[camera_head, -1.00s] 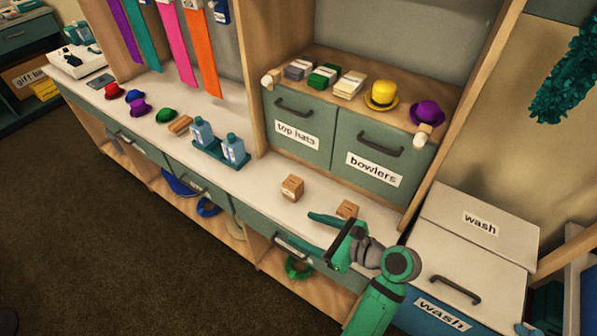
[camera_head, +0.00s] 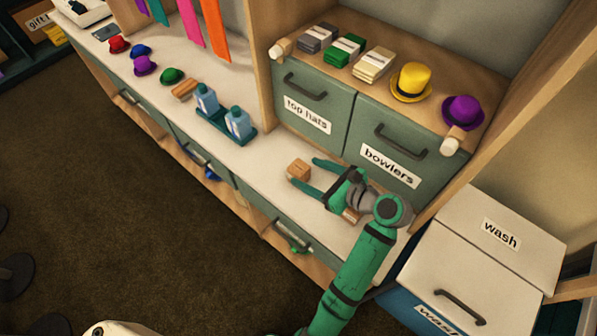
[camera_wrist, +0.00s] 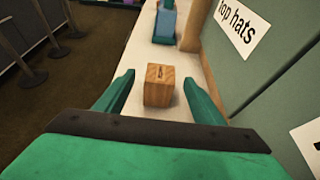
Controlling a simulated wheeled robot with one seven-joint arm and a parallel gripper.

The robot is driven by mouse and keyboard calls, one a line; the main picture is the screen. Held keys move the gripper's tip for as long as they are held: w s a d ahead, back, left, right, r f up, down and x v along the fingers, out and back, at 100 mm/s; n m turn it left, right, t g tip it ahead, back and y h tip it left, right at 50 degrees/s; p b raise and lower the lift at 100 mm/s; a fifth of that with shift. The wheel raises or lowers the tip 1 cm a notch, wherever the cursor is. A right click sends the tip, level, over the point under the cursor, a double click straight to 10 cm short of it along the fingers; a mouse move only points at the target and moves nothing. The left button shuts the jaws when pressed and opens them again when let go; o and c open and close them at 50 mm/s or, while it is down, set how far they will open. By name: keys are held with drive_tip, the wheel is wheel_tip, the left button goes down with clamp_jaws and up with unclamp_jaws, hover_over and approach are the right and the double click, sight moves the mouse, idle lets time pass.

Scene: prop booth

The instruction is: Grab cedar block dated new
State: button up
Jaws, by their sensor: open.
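A small light-brown wooden block (camera_head: 299,169) stands on the pale counter below the drawers. In the wrist view the block (camera_wrist: 159,88) has a dark mark on top, too small to read. My gripper (camera_head: 304,171) is open, with its green fingertips at either side of this block. In the wrist view the block sits between and slightly beyond the fingers, with gaps on both sides. A second wooden block (camera_head: 351,215) lies to the right, mostly hidden by my gripper and wrist. I can read no date on either block.
Drawers marked "top hats" (camera_head: 308,115) and "bowlers" (camera_head: 388,166) rise close behind my gripper. A "wash" bin (camera_head: 483,245) is at the right.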

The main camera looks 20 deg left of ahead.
sight(304, 171)
drive_tip(key=shift+f+x, duration=0.2)
drive_tip(key=shift+x, duration=2.45)
drive_tip(key=shift+d, duration=0.1)
drive_tip(key=c, duration=1.2)
